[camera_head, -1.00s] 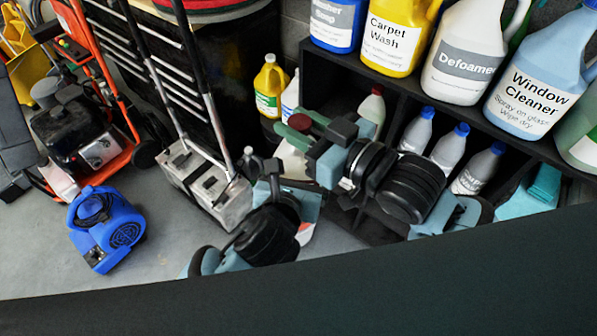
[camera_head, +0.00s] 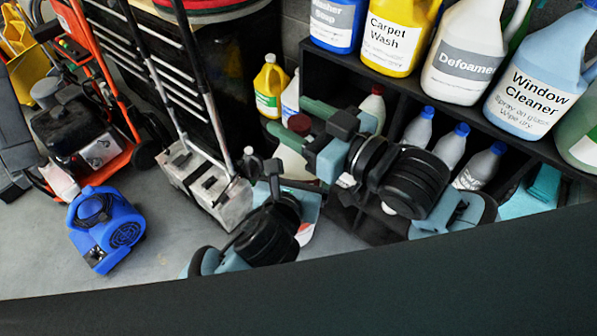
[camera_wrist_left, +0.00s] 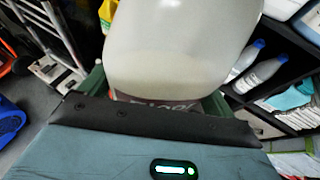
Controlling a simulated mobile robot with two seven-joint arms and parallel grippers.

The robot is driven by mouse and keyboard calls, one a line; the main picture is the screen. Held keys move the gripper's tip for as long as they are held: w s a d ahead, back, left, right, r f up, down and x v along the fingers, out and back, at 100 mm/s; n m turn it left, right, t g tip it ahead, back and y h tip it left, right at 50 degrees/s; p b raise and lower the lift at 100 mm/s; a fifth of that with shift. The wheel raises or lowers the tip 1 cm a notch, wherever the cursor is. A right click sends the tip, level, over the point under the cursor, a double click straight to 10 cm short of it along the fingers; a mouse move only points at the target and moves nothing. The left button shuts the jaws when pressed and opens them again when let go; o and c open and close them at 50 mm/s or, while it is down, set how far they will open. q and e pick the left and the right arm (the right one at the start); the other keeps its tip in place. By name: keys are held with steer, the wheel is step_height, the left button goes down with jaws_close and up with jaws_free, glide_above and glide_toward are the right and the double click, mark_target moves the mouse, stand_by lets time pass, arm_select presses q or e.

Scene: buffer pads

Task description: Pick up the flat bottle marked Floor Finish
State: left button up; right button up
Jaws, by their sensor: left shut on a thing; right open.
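A whitish bottle with a dark red cap (camera_head: 299,124) stands between my arms in the head view, its body (camera_head: 293,163) partly hidden. In the left wrist view a translucent bottle (camera_wrist_left: 180,50) with pale liquid fills the middle. Its label is mostly cut off, so the name cannot be read for sure. My left gripper (camera_wrist_left: 155,100) is shut on this bottle, a green finger on either side. In the head view its fingers are hidden. My right gripper (camera_head: 287,122) is open, its green fingers near the red cap; contact cannot be told.
A black shelf (camera_head: 335,75) holds large jugs on top, including Defoamer (camera_head: 462,55) and Window Cleaner (camera_head: 535,75). Blue-capped bottles (camera_head: 450,147) stand below. A yellow jug (camera_head: 270,88) is behind. A blue blower (camera_head: 105,230) and a grey floor machine (camera_head: 208,188) stand left on the floor.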

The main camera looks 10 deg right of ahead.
step_height(320, 180, up, 9)
steer(key=shift+f, duration=0.1)
stand_by(0.3)
steer(key=d+f+m+h, duration=0.2)
steer(key=d+f+m, duration=0.2)
steer(key=f, duration=0.4)
steer(key=d+f+m+h, duration=0.3)
steer(key=f+m, duration=0.1)
steer(key=f, duration=0.4)
steer(key=d+f+m+h, duration=0.2)
steer(key=d+f+m, duration=0.25)
steer(key=f, duration=0.35)
steer(key=s+d+f+n+g+h, duration=0.2)
steer(key=s+f+n+g, duration=0.2)
steer(key=s+f, duration=1.9)
steer(key=shift+s+f+n+g, duration=0.15)
steer(key=shift+f+n+g, duration=0.15)
steer(key=shift+f+n, duration=0.8)
